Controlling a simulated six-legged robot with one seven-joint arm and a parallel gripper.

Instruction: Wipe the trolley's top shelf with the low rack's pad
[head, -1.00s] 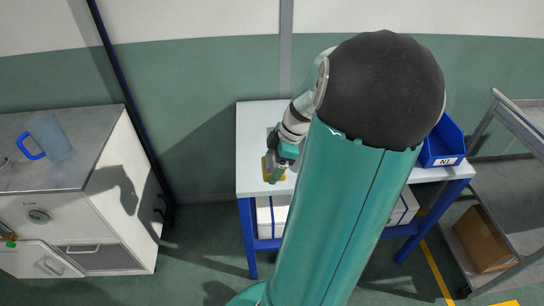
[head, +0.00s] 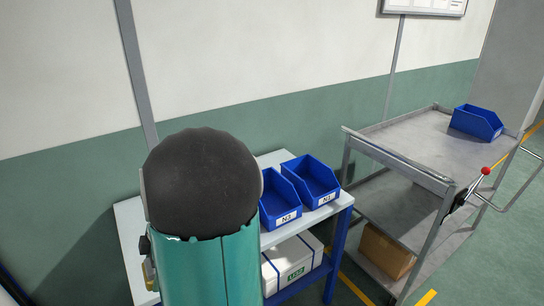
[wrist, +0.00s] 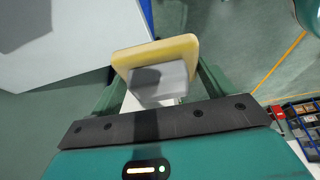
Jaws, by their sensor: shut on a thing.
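In the wrist view the pad (wrist: 155,52), yellow with a grey block handle (wrist: 158,84), sits between the fingers of my gripper (wrist: 160,92), which is shut on the handle. The pad is clear of any surface I can make out. The trolley (head: 398,160) stands at the right, grey, with a raised rim. Its top shelf (head: 425,135) is bare except for a blue bin (head: 476,122) at the far right corner.
A white-topped rack with blue legs (head: 132,228) stands left of the trolley. Two blue bins, one (head: 281,198) and another (head: 312,180), sit on it, with a white case (head: 292,262) below. A cardboard box (head: 386,250) is on the trolley's lower shelf. A red-knobbed lever (head: 486,170) juts from the trolley's side.

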